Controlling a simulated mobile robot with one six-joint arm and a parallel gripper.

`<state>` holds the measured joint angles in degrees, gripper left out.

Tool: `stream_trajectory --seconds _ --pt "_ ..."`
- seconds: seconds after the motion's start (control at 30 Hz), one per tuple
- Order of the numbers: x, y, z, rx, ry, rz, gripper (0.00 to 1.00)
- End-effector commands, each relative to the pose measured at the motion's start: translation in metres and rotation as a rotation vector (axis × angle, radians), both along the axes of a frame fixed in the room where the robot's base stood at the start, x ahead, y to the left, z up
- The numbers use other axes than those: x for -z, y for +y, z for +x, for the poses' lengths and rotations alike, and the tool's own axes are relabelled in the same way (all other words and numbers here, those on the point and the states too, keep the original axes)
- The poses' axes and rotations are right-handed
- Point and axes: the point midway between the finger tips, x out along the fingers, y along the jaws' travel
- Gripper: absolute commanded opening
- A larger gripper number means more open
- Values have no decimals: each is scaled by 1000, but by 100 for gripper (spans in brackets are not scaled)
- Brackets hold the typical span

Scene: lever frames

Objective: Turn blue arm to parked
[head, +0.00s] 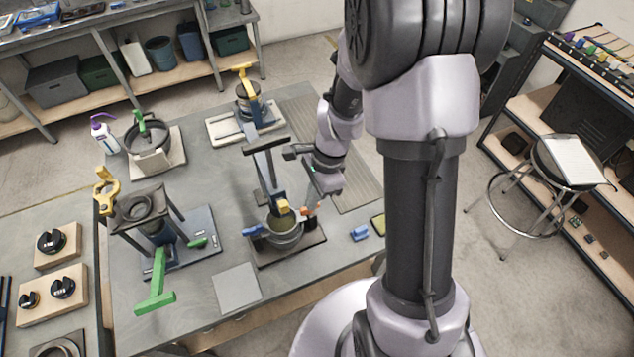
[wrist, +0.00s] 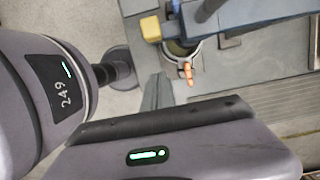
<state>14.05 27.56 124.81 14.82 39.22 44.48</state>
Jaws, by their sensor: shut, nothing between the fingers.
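A fixture with a round grey cup (head: 284,240) stands on a dark base plate near the table's front edge. A long blue-grey arm (head: 267,172) with a black crossbar reaches over it and ends near a yellow block (head: 283,206). A short bright blue piece (head: 252,230) sticks out at the cup's left, and an orange piece (head: 308,212) at its right. In the wrist view the blue arm (wrist: 262,12), yellow block (wrist: 150,29) and orange piece (wrist: 187,72) show. My gripper (head: 311,202) is shut and empty, close to the orange piece; I cannot tell whether they touch. No parked marking is readable.
A fixture with a green lever (head: 155,283) stands at the left, and one with a yellow handle (head: 247,92) behind. A loose blue piece (head: 360,232) lies at the right. A flat grey plate (head: 237,287) lies in front. A stool (head: 568,158) stands off the table.

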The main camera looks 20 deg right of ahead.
Motion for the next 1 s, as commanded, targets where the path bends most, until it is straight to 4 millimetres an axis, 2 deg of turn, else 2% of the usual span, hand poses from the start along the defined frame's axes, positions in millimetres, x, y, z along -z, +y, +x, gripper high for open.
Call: stream_trajectory --seconds 0.1,0.2,0.77,1.0 --pt "-4 21 0 -6 -2 0 0" --pt "-4 31 1 -4 -3 -1 0" --pt "-4 40 0 10 -3 -1 0" --pt "-4 64 -2 109 -4 0 0"
